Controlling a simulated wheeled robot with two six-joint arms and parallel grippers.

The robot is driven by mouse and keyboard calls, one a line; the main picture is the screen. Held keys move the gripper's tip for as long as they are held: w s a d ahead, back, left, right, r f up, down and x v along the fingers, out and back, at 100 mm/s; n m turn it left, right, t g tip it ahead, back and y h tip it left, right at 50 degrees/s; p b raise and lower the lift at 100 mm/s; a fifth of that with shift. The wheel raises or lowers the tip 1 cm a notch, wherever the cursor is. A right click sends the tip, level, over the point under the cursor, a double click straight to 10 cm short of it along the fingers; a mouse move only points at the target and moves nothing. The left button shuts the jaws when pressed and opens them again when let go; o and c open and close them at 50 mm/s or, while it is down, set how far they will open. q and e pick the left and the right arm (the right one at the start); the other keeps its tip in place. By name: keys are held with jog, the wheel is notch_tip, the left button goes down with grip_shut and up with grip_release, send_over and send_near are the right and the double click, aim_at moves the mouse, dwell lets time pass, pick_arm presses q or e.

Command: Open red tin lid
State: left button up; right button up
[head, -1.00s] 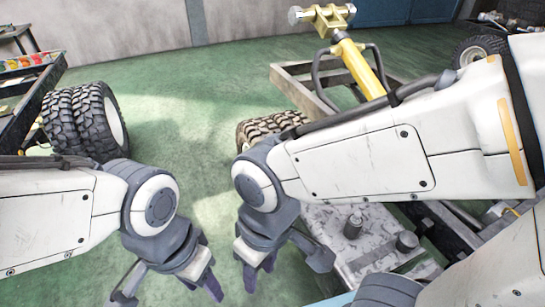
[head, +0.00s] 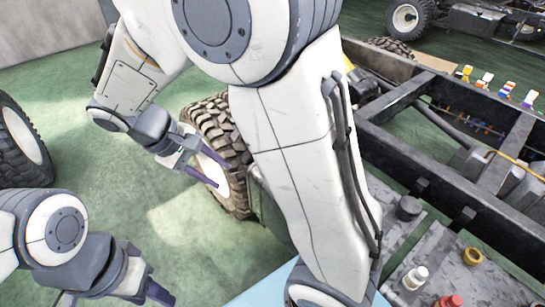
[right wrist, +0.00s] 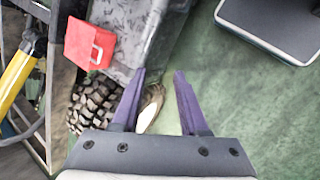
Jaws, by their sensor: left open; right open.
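A red box-shaped thing (right wrist: 90,45) with a pale handle-like outline sits on a grey surface at the upper left of the right wrist view. A small red object (head: 448,300) is cut by the bottom edge of the head view; I cannot tell if it is a tin or if it has a lid. My right gripper (head: 221,175) is open and empty, in front of the tyre in the head view. Its two purple fingers (right wrist: 160,78) stand apart, clear of the red box. My left gripper (head: 118,297) is open at the lower left, partly cut off.
A tyre (head: 210,125) stands behind my right gripper. A grey worktop (head: 440,235) holds a white bottle (head: 415,277), a yellow ring-shaped item (head: 472,256) and a black cylinder (head: 408,208). A dark chassis frame (head: 430,170) fills the right. Green floor is open at left.

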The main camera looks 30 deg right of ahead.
jog(key=w+d+f+m+g+h+b, duration=0.4)
jog(key=w+d+f+m+h+b, duration=0.4)
jog(key=w+d+f+b, duration=0.95)
jog(key=shift+n+h, duration=0.5)
jog(key=shift+n, duration=0.1)
jog(key=x, duration=0.4)
jog(key=s+r+x, duration=0.1)
jog(key=x, duration=0.3)
jog(key=s+x, duration=0.1)
jog(key=x, duration=0.3)
jog(key=shift+a+r+p, duration=0.15)
jog(key=shift+r+p, duration=0.1)
jog(key=shift+p, duration=0.05)
pick_arm(q)
notch_tip(320, 180, down, 20)
jog(key=shift+s+r, duration=0.1)
pick_arm(e)
grip_shut()
jog(key=shift+w+a, duration=0.1)
